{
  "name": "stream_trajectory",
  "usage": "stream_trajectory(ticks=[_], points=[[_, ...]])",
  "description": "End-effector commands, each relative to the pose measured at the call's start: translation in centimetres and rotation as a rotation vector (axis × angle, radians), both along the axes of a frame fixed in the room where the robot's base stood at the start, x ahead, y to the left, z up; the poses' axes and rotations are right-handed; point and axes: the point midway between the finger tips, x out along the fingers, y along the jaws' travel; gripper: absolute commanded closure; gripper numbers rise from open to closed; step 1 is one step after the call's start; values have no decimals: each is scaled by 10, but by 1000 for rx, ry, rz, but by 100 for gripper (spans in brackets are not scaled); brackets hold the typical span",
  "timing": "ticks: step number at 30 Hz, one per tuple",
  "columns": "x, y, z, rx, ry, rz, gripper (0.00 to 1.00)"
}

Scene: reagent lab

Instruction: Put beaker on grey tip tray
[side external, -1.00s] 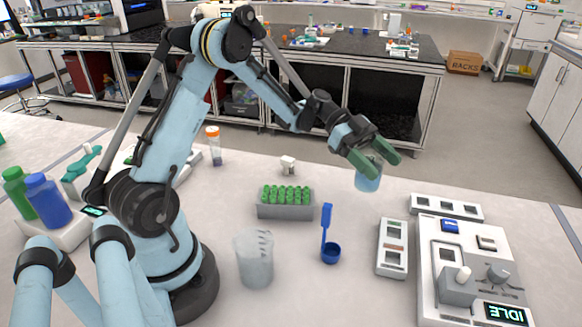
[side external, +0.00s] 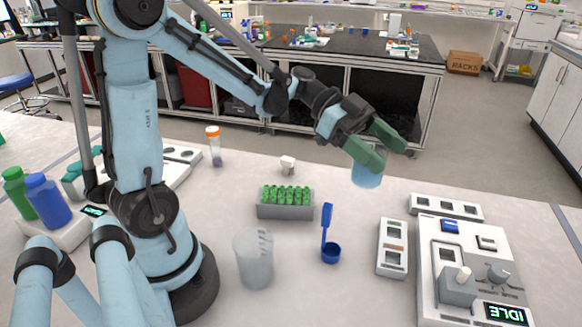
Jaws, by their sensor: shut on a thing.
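My gripper (side external: 377,146) is at the right of centre, near the far edge of the bench. Its green fingers are shut on a small clear beaker with light blue liquid (side external: 367,177), which hangs upright below them. The fingers hide its upper part. Whether its base touches the bench is hard to tell. The grey tip tray (side external: 285,212) stands on the bench left of and nearer than the gripper, with several green pieces in rows filling its top.
A larger translucent beaker (side external: 254,262) stands in front of the tray. A blue scoop-like piece (side external: 329,250) stands upright right of it. Grey devices (side external: 465,265) fill the right side. An orange-capped tube (side external: 214,147) and a small white block (side external: 288,165) stand behind the tray.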

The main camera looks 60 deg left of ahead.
Motion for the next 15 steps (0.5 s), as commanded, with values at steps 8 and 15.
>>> stream_trajectory(ticks=[8, 15], points=[[-36, 12, 20, 0, 1, 148, 65], [-65, 19, 24, 0, 0, 272, 65]])
